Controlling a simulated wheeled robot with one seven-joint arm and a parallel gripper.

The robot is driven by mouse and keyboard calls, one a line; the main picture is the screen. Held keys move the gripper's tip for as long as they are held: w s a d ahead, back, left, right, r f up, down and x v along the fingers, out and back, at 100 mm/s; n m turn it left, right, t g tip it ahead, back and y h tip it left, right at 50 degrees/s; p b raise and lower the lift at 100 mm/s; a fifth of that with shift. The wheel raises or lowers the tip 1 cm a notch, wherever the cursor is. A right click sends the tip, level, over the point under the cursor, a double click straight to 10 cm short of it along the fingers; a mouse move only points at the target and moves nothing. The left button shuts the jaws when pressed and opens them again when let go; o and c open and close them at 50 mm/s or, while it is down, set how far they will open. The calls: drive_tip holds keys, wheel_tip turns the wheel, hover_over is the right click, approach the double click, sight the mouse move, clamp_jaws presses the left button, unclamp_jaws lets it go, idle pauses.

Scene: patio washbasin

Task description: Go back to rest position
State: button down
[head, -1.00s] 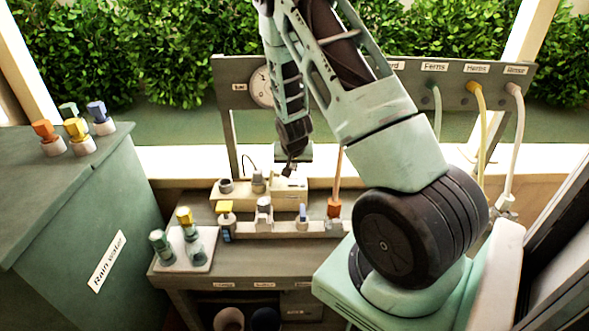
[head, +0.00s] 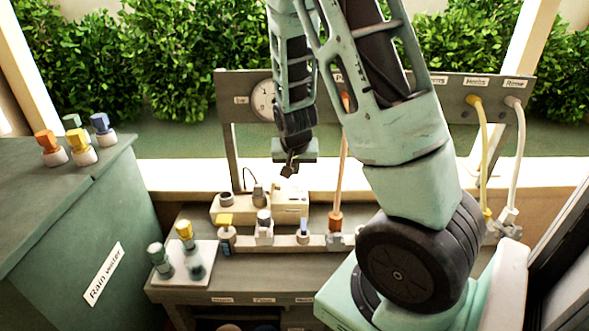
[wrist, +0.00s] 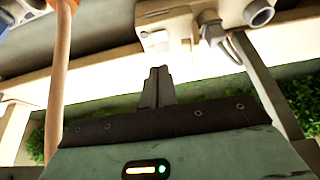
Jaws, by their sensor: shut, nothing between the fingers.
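My gripper (head: 290,168) hangs from my arm above the back of the bench in the head view, apart from everything below it. In the wrist view its two dark fingers (wrist: 157,87) are together with nothing between them. Below it in the head view is a cream device (head: 288,204) with a grey cap and a dark cable. An orange-ended hose (head: 335,220) rises from the grey manifold (head: 283,241). The hose also shows at the left of the wrist view (wrist: 60,85). My arm hides part of the label board.
The bench (head: 240,283) carries a white plate (head: 205,262) with two capped bottles. A green rain water tank (head: 60,250) with several coloured knobs stands at the left. The label board (head: 448,88) holds a gauge (head: 263,100), a yellow hose (head: 483,150) and a white hose (head: 518,150).

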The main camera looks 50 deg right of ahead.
idle(0.4)
drive_tip(key=s+a+r+n+y, duration=0.15)
drive_tip(key=a+n, duration=0.25)
drive_tip(key=a, duration=0.8)
drive_tip(key=s+a+r+n+y, duration=0.1)
drive_tip(key=a+r+n+y, duration=0.2)
drive_tip(key=a, duration=1)
drive_tip(key=s+a+r+n+g+b, duration=0.1)
drive_tip(key=s+a+r+n+g, duration=0.2)
drive_tip(key=s+a+n, duration=0.7)
drive_tip(key=s+a, duration=0.4)
drive_tip(key=s, duration=0.3)
drive_tip(key=shift+s+a+r+n+b, duration=0.2)
drive_tip(key=shift+s+r+n+b, duration=0.1)
drive_tip(key=shift+s+b, duration=0.05)
